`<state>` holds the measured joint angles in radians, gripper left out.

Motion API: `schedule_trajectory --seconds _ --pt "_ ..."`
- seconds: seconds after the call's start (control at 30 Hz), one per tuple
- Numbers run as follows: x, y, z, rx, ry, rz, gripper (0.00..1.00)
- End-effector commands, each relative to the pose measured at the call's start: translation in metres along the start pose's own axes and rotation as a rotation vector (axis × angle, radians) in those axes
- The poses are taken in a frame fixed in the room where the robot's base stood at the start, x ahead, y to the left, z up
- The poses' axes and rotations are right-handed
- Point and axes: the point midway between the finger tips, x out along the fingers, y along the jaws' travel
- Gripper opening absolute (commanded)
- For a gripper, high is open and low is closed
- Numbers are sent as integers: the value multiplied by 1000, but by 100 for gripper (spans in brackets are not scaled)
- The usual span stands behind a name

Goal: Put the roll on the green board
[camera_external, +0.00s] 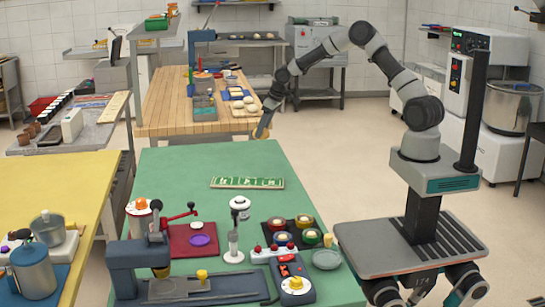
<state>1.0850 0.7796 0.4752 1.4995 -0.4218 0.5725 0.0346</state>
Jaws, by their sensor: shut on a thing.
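My gripper (264,123) hangs at the end of my outstretched arm, over the far right part of the green table. It is shut on a small tan thing that looks like the roll (260,133), held above the table. The fingers are small in this view and partly merge with the roll. The green board (247,183), a flat panel with white markings and a pale edge, lies on the green table. It is nearer the camera than my gripper and a little to the left.
The green table (190,165) is bare around the board. Its near half holds a press (140,265), a red mat (190,238), a dark tray of round pots (294,232) and a grey dish (326,259). A wooden table (165,105) with trays and dough pieces stands behind.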

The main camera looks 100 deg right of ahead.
Motion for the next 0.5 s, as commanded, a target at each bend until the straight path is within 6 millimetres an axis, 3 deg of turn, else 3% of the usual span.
schedule_trajectory --seconds 0.3,0.5 --pt "-4 -145 5 -87 -3 -23 29" --pt "-17 -214 18 -112 3 -40 29"
